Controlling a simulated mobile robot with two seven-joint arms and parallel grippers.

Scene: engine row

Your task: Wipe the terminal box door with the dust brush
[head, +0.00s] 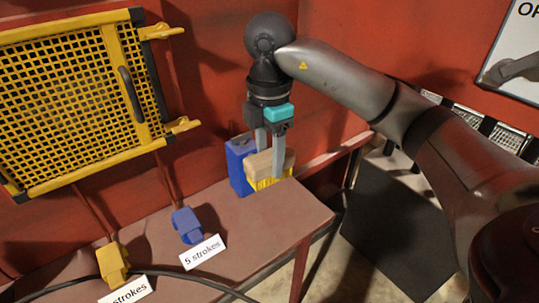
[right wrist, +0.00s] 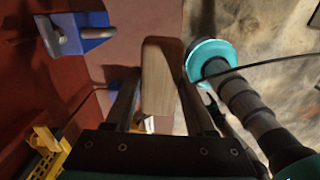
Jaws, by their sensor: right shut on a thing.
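The dust brush (head: 270,163) has a pale wooden block with yellow bristles below. It is on or just above the brown bench, beside a blue can-like container. My right gripper (head: 271,158) reaches down from above and is shut on the wooden block. In the right wrist view the block (right wrist: 161,78) sits between the two fingers. I cannot make out which surface is the terminal box door. My left gripper is not in view in the head picture.
The blue container (head: 239,163) stands close behind the brush. The bench (head: 265,225) carries a blue fitting (head: 187,225) and a yellow fitting (head: 112,262) with stroke labels. A dark cable crosses its front. A yellow mesh guard (head: 70,100) is on the red wall at left.

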